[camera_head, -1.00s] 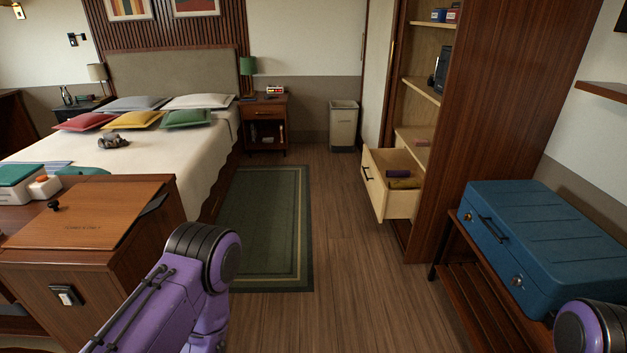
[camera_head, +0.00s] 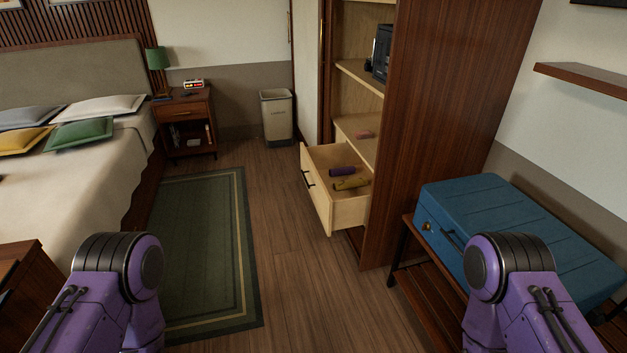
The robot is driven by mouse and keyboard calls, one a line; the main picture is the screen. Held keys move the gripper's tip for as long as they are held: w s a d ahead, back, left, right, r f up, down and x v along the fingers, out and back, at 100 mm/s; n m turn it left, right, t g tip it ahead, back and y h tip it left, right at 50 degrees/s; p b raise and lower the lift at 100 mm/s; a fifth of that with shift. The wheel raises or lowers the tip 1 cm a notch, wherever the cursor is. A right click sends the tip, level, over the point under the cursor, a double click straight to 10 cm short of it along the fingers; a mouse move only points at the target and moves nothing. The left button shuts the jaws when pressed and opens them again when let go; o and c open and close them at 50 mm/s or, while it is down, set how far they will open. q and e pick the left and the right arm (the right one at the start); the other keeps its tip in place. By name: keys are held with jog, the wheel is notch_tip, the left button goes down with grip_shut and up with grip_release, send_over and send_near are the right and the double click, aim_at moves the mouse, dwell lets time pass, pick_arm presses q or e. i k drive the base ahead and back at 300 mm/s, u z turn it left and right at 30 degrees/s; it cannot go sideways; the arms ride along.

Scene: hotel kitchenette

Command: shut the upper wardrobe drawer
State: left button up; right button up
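The wardrobe (camera_head: 440,120) stands right of centre with its shelves facing left. Its upper drawer (camera_head: 318,207) is pulled out to the left. The drawer is light wood with a dark handle (camera_head: 308,180) on its front. A purple rolled item (camera_head: 342,171) and an olive-yellow rolled item (camera_head: 351,184) lie inside it. My purple arms show at the bottom left and bottom right, well short of the drawer. Both grippers are outside the picture.
A blue suitcase (camera_head: 500,215) lies on a wooden rack right of the wardrobe. The wood floor (camera_head: 300,290) before the drawer is clear. A green rug (camera_head: 200,250), the bed (camera_head: 85,190) and a bin (camera_head: 277,117) are to the left and back.

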aim_at(347, 208)
jog(key=u, duration=0.6)
jog(key=i, duration=1.25)
jog(key=u, duration=0.25)
jog(key=i, duration=1)
jog(key=z, duration=0.95)
jog(key=i, duration=0.75)
jog(key=z, duration=0.6)
